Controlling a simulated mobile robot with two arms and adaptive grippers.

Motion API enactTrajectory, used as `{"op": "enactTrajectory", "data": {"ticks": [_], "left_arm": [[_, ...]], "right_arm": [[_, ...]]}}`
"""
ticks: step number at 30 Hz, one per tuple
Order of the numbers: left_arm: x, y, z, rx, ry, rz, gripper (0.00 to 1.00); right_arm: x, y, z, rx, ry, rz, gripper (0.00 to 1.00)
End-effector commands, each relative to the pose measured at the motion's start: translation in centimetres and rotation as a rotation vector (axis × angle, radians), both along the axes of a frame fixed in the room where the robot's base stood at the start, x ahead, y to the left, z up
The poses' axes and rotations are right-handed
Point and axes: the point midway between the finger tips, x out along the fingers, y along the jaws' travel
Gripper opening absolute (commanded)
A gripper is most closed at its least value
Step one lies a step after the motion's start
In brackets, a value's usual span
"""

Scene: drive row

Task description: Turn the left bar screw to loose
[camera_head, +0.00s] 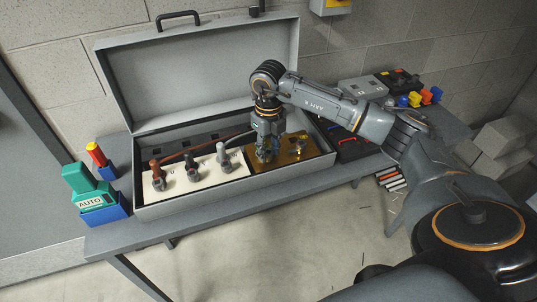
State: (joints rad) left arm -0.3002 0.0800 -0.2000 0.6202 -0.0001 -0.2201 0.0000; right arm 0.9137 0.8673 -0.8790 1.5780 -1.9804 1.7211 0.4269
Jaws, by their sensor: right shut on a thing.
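An open grey case (305,163) stands on the table, with a brass plate (283,163) in the right part of its base. My right gripper (265,156) points down over the left side of this plate. It is shut on the left bar screw, which the fingers almost wholly hide, so its turn angle cannot be told. Another small fitting (300,145) sits on the right side of the plate, apart from the gripper. My left gripper is not in view.
A cream panel (205,178) with several upright posts lies left of the plate, close to the gripper. The raised lid (195,70) stands behind. A green AUTO tool (88,190) stands at the left. Grey boxes (362,88) stand at the back right of the table (225,210).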

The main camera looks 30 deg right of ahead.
Motion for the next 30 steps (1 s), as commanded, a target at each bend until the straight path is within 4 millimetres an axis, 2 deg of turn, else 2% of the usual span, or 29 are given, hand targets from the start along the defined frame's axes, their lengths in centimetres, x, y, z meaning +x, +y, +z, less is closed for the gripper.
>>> {"op": "enactTrajectory", "data": {"ticks": [3,15,30], "left_arm": [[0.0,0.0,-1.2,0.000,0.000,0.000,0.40],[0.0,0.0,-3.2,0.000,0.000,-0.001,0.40],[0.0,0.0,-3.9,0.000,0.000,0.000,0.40]], "right_arm": [[0.1,-0.1,-0.2,-0.001,-0.005,0.110,0.00],[0.1,-0.1,0.0,-0.001,-0.004,0.413,0.00],[0.1,-0.1,0.1,-0.001,-0.003,0.543,0.00]]}}
